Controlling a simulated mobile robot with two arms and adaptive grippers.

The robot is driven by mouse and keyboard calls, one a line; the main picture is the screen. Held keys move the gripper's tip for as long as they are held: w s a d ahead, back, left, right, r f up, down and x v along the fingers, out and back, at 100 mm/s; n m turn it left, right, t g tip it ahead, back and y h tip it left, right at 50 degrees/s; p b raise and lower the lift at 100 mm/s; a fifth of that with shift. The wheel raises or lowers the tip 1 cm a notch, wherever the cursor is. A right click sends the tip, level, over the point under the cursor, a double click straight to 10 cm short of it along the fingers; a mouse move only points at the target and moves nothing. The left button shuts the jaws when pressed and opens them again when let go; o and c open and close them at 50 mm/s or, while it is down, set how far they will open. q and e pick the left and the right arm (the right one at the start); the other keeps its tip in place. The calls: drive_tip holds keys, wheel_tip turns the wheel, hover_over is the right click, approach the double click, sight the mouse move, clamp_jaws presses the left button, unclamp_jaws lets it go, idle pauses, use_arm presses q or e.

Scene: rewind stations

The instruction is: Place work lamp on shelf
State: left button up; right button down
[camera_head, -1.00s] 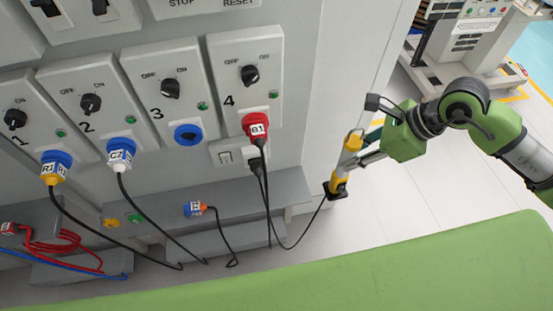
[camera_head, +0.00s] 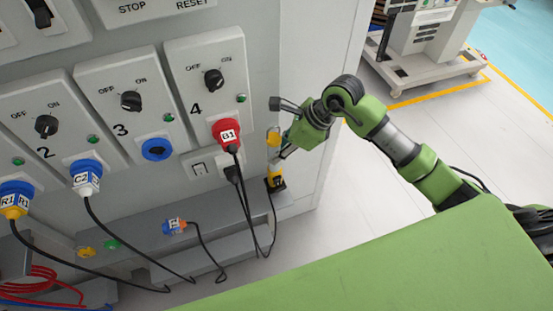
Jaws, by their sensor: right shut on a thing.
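The work lamp (camera_head: 276,183) is yellow and black, with a black cord at its lower end. My right gripper (camera_head: 283,155) is shut on it and holds it roughly upright against the front of the grey cabinet. The grey shelf (camera_head: 147,236) is a ledge low along the cabinet front. The lamp's lower end is at the shelf's right end; I cannot tell if it touches. The gripper hides part of the lamp. My left gripper is out of view.
A red plug B1 (camera_head: 227,134) sits in station 4, with blue plugs to the left. Black cords hang in front of the shelf. A grey machine (camera_head: 425,45) stands at the back right.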

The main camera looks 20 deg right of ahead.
drive_tip(key=f, duration=0.1)
drive_tip(key=f+b, duration=0.2)
drive_tip(key=f, duration=0.1)
drive_tip(key=shift+w+a, duration=0.25)
drive_tip(key=shift+w, duration=0.05)
drive_tip(key=shift+r, duration=0.15)
drive_tip(key=c, duration=1.6)
unclamp_jaws()
drive_tip(key=shift+s, duration=0.1)
drive_tip(key=shift+c, duration=0.2)
drive_tip(key=b+v, duration=0.1)
drive_tip(key=v, duration=1.1)
drive_tip(key=shift+d, duration=0.15)
